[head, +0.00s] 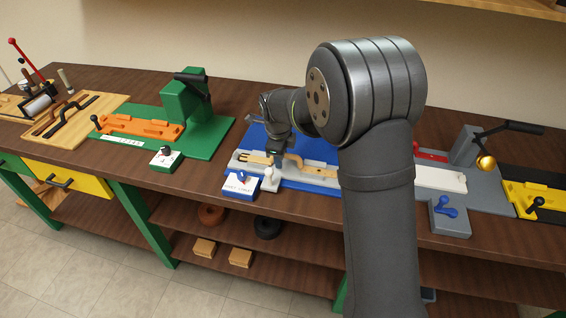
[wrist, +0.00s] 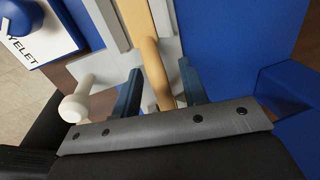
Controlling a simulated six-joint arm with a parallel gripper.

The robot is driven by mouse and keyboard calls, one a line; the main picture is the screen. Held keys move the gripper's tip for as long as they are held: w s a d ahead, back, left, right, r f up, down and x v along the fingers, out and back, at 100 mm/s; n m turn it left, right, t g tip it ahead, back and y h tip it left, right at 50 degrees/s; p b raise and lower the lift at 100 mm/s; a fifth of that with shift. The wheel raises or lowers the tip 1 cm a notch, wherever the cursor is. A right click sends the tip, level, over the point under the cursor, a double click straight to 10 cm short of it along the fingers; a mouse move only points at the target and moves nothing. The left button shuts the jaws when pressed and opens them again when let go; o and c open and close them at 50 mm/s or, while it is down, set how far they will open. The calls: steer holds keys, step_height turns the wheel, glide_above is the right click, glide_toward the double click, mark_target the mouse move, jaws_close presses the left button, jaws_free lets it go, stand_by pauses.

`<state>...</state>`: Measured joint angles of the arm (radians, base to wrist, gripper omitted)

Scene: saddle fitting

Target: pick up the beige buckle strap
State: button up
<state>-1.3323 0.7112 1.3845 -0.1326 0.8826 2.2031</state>
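The beige buckle strap (head: 258,158) lies in the grey fixture (head: 243,167) on the blue base in the head view. Its forked left end shows, and its raised middle passes close to my gripper. In the wrist view the strap (wrist: 155,68) runs between the fingers of my gripper (wrist: 160,88). The fingers are open, one on each side of the strap, with a visible gap at the left finger and a smaller one at the right. My gripper (head: 279,155) points down at the strap in the head view. My arm hides the right end of the fixture.
A white knob (wrist: 76,108) stands close to the left finger, and a block labelled EYELET (head: 240,186) is at the front. A green station (head: 205,130) with an orange fixture (head: 140,127) is to the left. A grey station (head: 466,150) is to the right.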

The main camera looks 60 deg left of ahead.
jaws_close()
